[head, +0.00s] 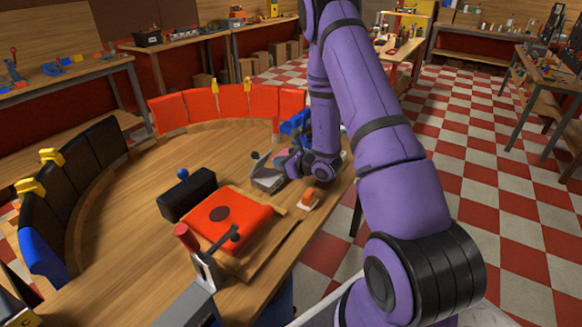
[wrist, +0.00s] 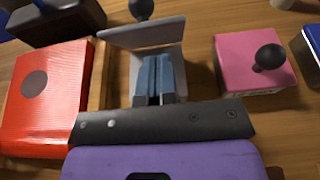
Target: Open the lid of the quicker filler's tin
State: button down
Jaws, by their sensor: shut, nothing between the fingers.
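A small grey tin (head: 268,182) stands near the right edge of the round table, its lid raised and tilted with a dark ball knob (head: 255,155). In the wrist view the raised grey lid (wrist: 140,36) is just beyond my gripper (wrist: 158,58), with its dark knob (wrist: 141,8) behind. My gripper's blue-grey fingers are shut and empty, in front of or over the open tin; contact is unclear. A pink tin (wrist: 248,68) with a black ball knob on its closed lid stands to the right. Nothing visible tells which tin is the quicker filler's.
A wide red-orange box (wrist: 42,100) with a dark disc lies left of the grey tin; it also shows in the head view (head: 245,213). A black box (head: 187,195) with a blue knob is behind it. An orange block (head: 309,196) sits near the table edge.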

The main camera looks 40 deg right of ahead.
jog(key=shift+w+a+r, duration=0.2)
jog(key=shift+w+r, duration=0.1)
jog(key=shift+w, duration=0.2)
jog(key=shift+w+a+r, duration=0.2)
jog(key=shift+w+r, duration=0.1)
jog(key=shift+w, duration=0.2)
jog(key=shift+w+a+r+g+h, duration=0.2)
jog(key=shift+w+r+g+h, duration=0.05)
jog(key=shift+w+r+g, duration=0.25)
jog(key=shift+w+a+r+g+h, duration=0.25)
jog(key=shift+w+g, duration=0.15)
jog(key=shift+g, duration=0.2)
jog(key=shift+w+a+r+g+h, duration=0.1)
jog(key=shift+w+r+g+h, duration=0.05)
jog(key=shift+w+g, duration=0.3)
jog(key=shift+w+a+r+g+h, duration=0.15)
jog(key=shift+w+g, duration=0.1)
jog(key=shift+g, duration=0.3)
jog(key=shift+w+a+r, duration=0.1)
jog(key=shift+w+a, duration=0.1)
jog(key=shift+w, duration=0.4)
